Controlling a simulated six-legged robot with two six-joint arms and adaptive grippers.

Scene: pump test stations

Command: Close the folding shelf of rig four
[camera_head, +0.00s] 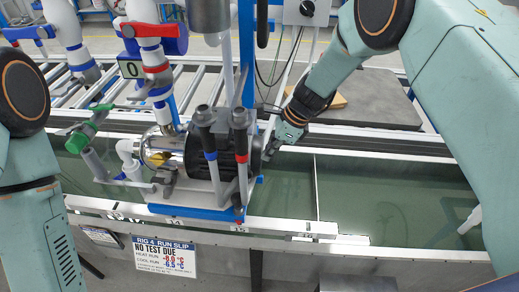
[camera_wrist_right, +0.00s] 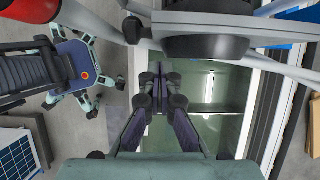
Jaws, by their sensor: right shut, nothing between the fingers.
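The rig four front carries a white slip (camera_head: 165,257) reading "RIG 4 RUN SLIP, NO TEST DUE". A flat grey metal plate (camera_head: 357,285) juts out low at the bottom edge of the head view; it may be the folding shelf, but most of it is cut off. My right gripper (camera_head: 271,149) is shut and empty, just right of the pump and above the water tank. In the right wrist view its fingers (camera_wrist_right: 158,78) are together, pointing ahead over the tank. My left arm shows at the left edge; its gripper is out of view.
The pump (camera_head: 210,150) with hoses and valves stands over the tank (camera_head: 390,195), close to my right gripper. A grey slab (camera_head: 365,100) with a wooden piece (camera_head: 328,98) lies behind the tank. The tank's right part is open water.

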